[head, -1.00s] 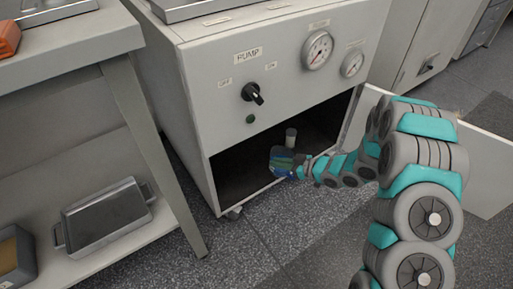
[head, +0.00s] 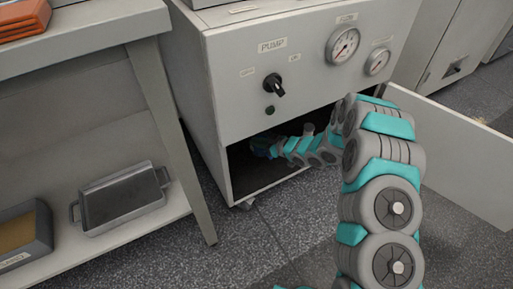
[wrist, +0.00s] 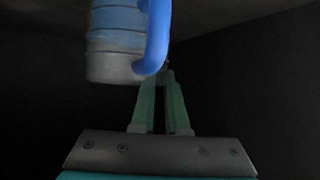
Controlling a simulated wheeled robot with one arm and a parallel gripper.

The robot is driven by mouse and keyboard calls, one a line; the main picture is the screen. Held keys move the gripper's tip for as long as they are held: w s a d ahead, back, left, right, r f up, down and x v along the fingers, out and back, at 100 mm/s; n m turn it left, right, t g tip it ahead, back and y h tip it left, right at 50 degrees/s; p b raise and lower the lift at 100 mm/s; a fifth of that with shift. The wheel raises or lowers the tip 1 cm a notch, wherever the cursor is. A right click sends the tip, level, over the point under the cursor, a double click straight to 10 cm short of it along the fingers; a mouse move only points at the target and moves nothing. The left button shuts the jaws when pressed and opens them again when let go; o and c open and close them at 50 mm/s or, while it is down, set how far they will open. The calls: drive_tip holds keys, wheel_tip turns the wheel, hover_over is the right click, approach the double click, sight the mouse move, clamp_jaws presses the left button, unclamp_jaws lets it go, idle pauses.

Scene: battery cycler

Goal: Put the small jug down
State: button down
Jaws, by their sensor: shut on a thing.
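The small jug (wrist: 118,45) shows in the wrist view at the upper left, a blue and grey banded body with a bright blue handle (wrist: 158,38). My gripper (wrist: 166,75) is shut on the jug at its handle; the fingertips are partly hidden behind the handle. In the head view the end of my arm reaches into the dark lower compartment (head: 245,175) of the pump cabinet. A bluish shape there is too small and dark to separate jug from gripper. I cannot tell whether the jug touches the compartment floor.
The pump cabinet (head: 235,75) has a knob and two gauges above the opening. Its door (head: 455,165) stands open at the right. A bench (head: 110,45) stands at the left, with a metal tray (head: 122,198) and a grey bin (head: 22,240) on its lower shelf.

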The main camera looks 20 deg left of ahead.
sight(257, 155)
drive_tip(key=shift+a+f, duration=0.2)
drive_tip(key=shift+f, duration=1.55)
drive_tip(key=c, duration=0.9)
unclamp_jaws()
drive_tip(key=shift+d, duration=0.1)
drive_tip(key=v, duration=1.2)
